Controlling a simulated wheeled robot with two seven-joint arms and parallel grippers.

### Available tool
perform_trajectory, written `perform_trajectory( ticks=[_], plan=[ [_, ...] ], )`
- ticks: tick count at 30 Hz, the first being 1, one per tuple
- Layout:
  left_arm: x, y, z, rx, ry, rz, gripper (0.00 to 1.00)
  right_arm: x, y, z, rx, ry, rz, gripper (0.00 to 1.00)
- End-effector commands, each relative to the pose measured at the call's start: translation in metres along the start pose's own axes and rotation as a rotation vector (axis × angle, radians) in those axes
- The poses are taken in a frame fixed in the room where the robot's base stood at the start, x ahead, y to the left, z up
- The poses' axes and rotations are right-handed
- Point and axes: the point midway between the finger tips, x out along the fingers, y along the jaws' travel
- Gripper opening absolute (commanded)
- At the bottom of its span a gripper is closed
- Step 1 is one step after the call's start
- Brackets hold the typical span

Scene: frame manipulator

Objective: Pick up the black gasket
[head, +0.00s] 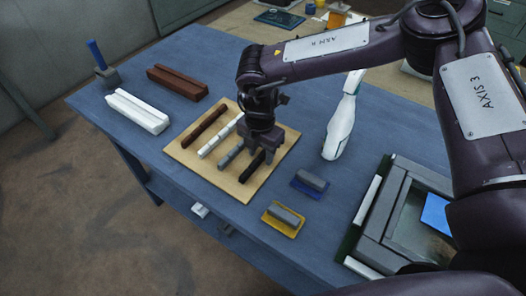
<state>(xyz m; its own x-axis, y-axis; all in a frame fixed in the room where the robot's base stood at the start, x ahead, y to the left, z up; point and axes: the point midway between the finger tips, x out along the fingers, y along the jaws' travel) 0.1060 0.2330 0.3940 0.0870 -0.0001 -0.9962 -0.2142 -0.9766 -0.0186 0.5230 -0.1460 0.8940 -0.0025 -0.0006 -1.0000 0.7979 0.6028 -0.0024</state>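The black gasket (250,167) is a dark strip lying at the right end of a row of strips on a light wooden board (222,188). My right gripper (259,148) comes down from above over the right part of the board. Its fingers look spread apart, around the upper part of the black gasket, which they partly hide. I cannot tell whether they touch it. A grey strip (230,156), a white strip (215,140) and a dark brown strip (206,125) lie to its left. My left gripper is not in view.
The blue table (200,60) also holds white (137,112) and brown (178,83) grooved blocks, a blue-handled tool (101,66), a white spray bottle (340,125), blue (309,184) and yellow (282,220) brushes, and a grey frame (383,222) at right.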

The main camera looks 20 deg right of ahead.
Motion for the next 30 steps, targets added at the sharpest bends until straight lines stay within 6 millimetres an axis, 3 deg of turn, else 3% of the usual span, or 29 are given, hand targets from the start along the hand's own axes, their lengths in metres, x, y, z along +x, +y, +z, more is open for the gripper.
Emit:
perform_trajectory(
  ticks=[8,17,30],
  plan=[
    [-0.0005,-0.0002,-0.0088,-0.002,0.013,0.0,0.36,0.0038,0.0,0.0002,0.001,-0.001,0.001,0.4],
    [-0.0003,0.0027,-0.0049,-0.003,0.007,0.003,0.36,0.0034,0.0001,0.0002,0.001,0.0,0.001,0.01],
    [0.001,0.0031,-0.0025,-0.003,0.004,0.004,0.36,-0.0031,0.0011,0.0003,0.001,0.0,0.003,0.0]
  ],
)
